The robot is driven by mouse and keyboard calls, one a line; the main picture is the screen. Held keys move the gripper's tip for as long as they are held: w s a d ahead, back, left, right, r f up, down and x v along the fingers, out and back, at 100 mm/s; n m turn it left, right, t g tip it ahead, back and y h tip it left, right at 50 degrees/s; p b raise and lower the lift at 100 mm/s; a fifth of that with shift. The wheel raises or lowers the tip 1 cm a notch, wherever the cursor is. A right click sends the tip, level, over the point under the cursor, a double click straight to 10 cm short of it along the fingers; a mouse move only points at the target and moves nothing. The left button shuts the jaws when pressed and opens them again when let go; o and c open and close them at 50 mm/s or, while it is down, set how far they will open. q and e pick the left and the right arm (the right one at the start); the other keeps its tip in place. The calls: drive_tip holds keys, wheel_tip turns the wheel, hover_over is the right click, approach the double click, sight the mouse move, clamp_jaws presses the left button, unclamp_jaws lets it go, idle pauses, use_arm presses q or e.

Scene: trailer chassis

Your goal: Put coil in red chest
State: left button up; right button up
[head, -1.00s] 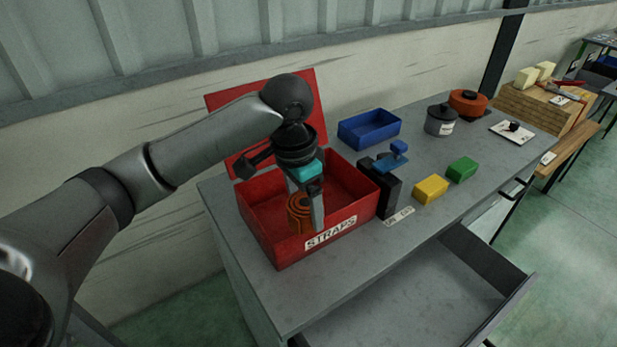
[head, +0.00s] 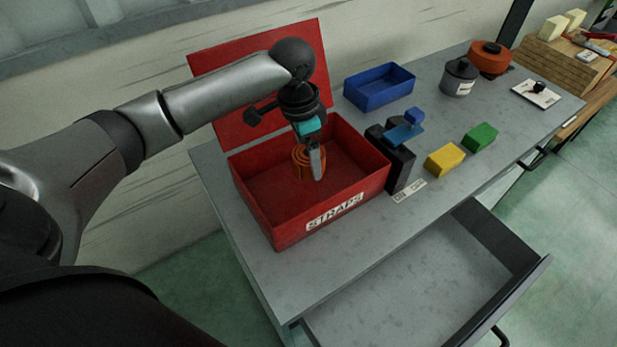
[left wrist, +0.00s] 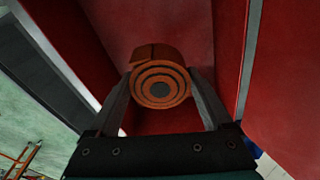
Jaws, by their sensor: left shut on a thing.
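The red chest (head: 262,220) stands open on the grey workbench, its lid raised at the back and a STRAPS label on its front. The orange coil (head: 301,165) is inside the chest's walls as seen in the head view. My left gripper (head: 310,168) reaches down into the chest and is shut on the coil. In the left wrist view the coil (left wrist: 160,86) sits between both fingers, its ringed end facing the camera, with red chest walls around it. Whether the coil touches the chest floor is unclear. My right gripper is not in view.
A black stand with a blue part (head: 405,133) is close to the chest's right side. A blue bin (head: 380,90), yellow block (head: 445,160), green block (head: 480,137) and grey pot (head: 459,77) stand further right. An open drawer (head: 420,290) juts out at the front.

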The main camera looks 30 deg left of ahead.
sight(304, 155)
use_arm(q)
wheel_tip(304, 155, down, 3)
drive_tip(key=shift+r, duration=0.15)
wheel_tip(304, 155, down, 4)
drive_tip(key=shift+f+b, duration=0.1)
drive_tip(key=shift+b, duration=0.4)
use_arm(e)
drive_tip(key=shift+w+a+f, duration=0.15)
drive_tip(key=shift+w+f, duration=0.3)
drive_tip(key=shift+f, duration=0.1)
use_arm(q)
drive_tip(key=o, duration=1.4)
drive_tip(key=shift+c, duration=0.2)
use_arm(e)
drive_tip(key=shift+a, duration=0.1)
use_arm(q)
drive_tip(key=r, duration=0.4)
drive_tip(key=r+p, duration=0.1)
drive_tip(key=r, duration=0.3)
drive_tip(key=s+a+r+p, duration=0.1)
drive_tip(key=r, duration=0.3)
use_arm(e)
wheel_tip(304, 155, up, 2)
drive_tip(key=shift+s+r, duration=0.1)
